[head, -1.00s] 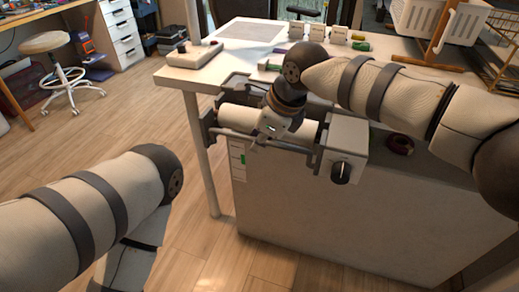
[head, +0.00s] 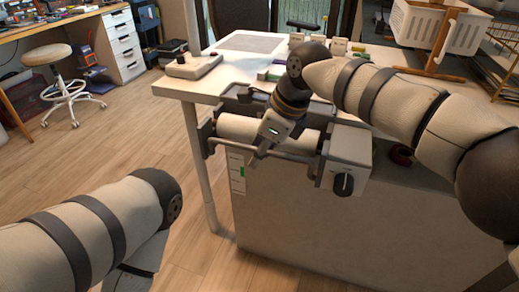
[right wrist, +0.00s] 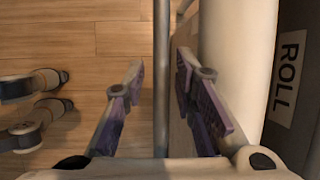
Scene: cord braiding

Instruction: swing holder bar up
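The holder bar (head: 220,143) is a thin grey metal rod along the front of the roll holder. It runs just in front of a white roll (head: 239,129) at the table's edge. My right gripper (head: 258,154) is at the middle of the bar, pointing down. In the right wrist view, the bar (right wrist: 161,60) passes between the two fingers of my right gripper (right wrist: 161,72). The fingers are apart, with a gap visible on each side of the bar. The white roll (right wrist: 223,70) is just right of the fingers. My left arm is at lower left; its gripper is out of view.
A grey box with a black knob (head: 343,184) is at the holder's right end. The white table (head: 185,87) carries a small pale device (head: 193,65) and several spools. A white basket (head: 430,27) stands at the back right. Wooden floor is open at left.

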